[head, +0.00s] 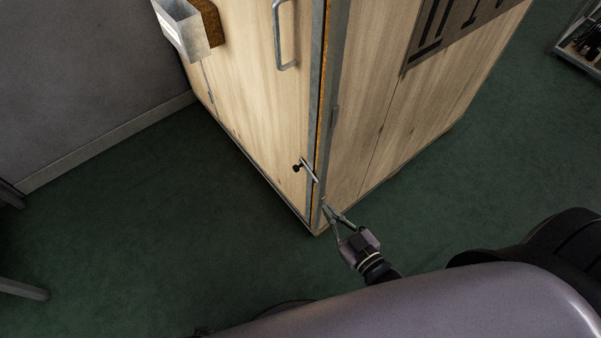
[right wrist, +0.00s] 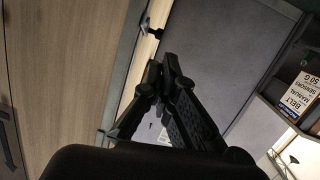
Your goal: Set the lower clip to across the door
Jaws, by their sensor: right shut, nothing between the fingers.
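The lower clip (head: 309,171) is a small metal bar with a black knob, low on the pale wooden door (head: 255,110) of the dryer. The bar slants down to the right, roughly in line with the door's bottom edge, and its lower end meets the metal edge strip. I cannot tell whether it overlaps the door. My right gripper (head: 328,208) is shut and empty, just below and right of the clip, by the cabinet's bottom corner. In the right wrist view, its fingertips (right wrist: 162,78) are together, and a dark clip part (right wrist: 152,33) shows beyond them. My left gripper is not seen.
A door handle (head: 281,38) is higher on the door. A metal holder (head: 181,27) sticks out at the upper left. The green floor (head: 150,220) in front is clear. A shelf with boxes (right wrist: 301,95) shows at right in the right wrist view.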

